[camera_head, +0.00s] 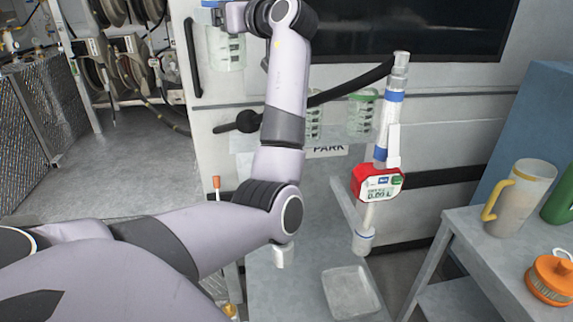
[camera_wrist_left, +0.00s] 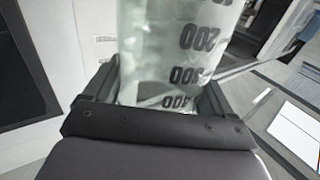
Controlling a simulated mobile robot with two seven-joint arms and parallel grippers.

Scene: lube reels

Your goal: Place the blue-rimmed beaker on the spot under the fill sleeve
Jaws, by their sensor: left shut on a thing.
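The blue-rimmed beaker (camera_head: 226,52) is clear with dark markings and hangs upright at the top left of the head view. My left gripper (camera_head: 224,16) is shut on it near its rim. In the left wrist view the beaker (camera_wrist_left: 180,50) sits between the fingers, its printed numbers upside down. The beaker is well up and left of the sleeve. My right gripper is out of view.
A green-rimmed beaker (camera_head: 362,114) stands on a shelf behind the meter, near a PARK label (camera_head: 328,148). A black hose (camera_head: 345,88) crosses there. A yellow-handled jug (camera_head: 520,197) and orange object (camera_head: 550,280) stand on the right table (camera_head: 465,222).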

